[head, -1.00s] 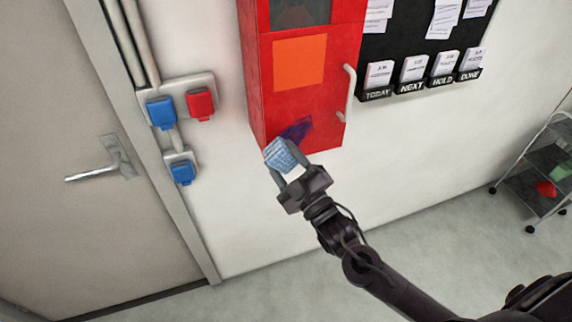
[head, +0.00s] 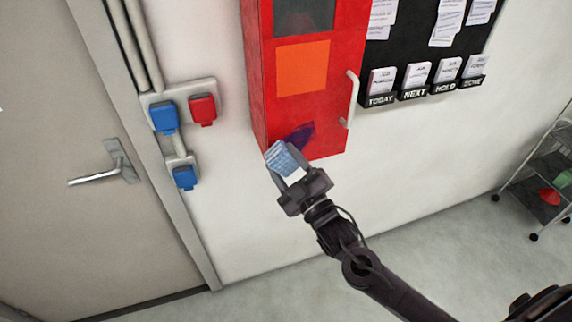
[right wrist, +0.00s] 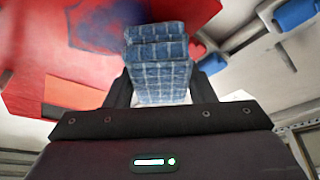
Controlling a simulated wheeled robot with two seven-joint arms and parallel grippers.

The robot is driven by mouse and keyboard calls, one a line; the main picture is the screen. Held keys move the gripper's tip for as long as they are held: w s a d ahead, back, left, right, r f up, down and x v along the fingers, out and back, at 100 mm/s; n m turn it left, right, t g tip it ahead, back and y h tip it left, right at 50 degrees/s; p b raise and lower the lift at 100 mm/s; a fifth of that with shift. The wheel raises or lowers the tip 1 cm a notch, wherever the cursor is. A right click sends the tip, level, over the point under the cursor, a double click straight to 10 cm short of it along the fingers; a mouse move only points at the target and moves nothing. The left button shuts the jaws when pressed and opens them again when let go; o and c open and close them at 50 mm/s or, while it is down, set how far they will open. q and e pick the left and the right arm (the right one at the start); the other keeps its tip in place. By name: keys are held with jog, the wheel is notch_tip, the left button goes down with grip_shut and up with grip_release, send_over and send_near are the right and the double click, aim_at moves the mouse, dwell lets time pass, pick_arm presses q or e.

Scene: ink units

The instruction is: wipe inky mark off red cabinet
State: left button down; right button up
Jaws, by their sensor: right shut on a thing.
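The red cabinet (head: 300,108) hangs on the wall, with an orange panel and a pale handle. A dark purple inky mark (head: 301,136) shows low on its front; in the right wrist view the mark (right wrist: 88,30) is a blurred dark patch. My right gripper (head: 288,168) is shut on a folded blue checked cloth (head: 281,157), which also shows in the right wrist view (right wrist: 160,62). The cloth is at the cabinet's lower front edge, just below and left of the mark, covering part of that area. I cannot tell whether it touches the cabinet. My left gripper is not in view.
Blue and red sockets (head: 203,110) and a door with a lever handle (head: 103,173) are left of the cabinet. A black board with card pockets (head: 414,93) hangs to the right. A wire trolley (head: 545,185) stands at far right. The floor below is clear.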

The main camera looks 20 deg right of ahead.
jog(key=shift+w, duration=0.55)
jog(key=shift+d, duration=0.1)
